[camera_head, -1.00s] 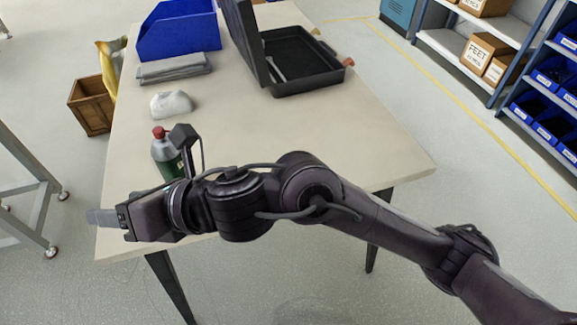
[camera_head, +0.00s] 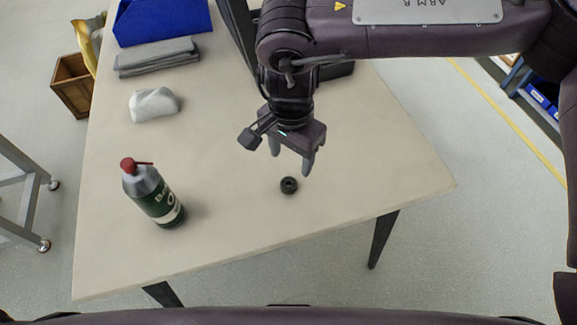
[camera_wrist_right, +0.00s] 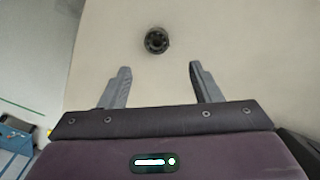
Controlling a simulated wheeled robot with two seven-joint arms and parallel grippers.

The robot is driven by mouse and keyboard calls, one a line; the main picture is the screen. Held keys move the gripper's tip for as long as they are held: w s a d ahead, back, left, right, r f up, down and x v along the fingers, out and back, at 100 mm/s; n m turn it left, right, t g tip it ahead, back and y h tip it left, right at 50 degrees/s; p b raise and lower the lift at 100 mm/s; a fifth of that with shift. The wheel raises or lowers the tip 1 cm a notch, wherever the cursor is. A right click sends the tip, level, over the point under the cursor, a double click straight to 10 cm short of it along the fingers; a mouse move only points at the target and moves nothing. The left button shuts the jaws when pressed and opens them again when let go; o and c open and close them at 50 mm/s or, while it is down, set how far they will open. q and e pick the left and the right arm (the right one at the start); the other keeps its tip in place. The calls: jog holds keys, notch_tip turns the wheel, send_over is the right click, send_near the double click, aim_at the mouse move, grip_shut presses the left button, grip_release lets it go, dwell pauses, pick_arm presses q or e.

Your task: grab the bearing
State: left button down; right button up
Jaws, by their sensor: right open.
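The bearing (camera_head: 289,185) is a small dark ring lying flat on the pale table (camera_head: 240,215), right of the bottle. It also shows in the right wrist view (camera_wrist_right: 156,40), ahead of the fingertips and about midway between their lines. My right gripper (camera_head: 291,160) is open and empty, pointing down above the table close to the bearing on its far side. Its two grey fingers (camera_wrist_right: 160,68) stand wide apart in the right wrist view, with nothing between them. The bearing is apart from both fingers. My left gripper is not in view.
A green oil bottle (camera_head: 155,195) with a red cap stands left of the bearing. A white crumpled cloth (camera_head: 154,104), folded grey cloth (camera_head: 157,57) and blue bin (camera_head: 160,20) lie farther back. A dark case is partly hidden behind my arm. The table's right front is clear.

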aim_at(289, 183)
jog(key=shift+s+f, duration=0.6)
jog(key=shift+f, duration=0.2)
jog(key=f, duration=0.3)
jog(key=f+p, duration=0.1)
jog(key=f, duration=0.1)
jog(key=shift+a+f, duration=0.2)
jog(key=shift+a, duration=0.05)
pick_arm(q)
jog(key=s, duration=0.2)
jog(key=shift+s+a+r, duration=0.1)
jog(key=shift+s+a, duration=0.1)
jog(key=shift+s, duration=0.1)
pick_arm(e)
jog(key=shift+c, duration=0.5)
jog(key=c, duration=1)
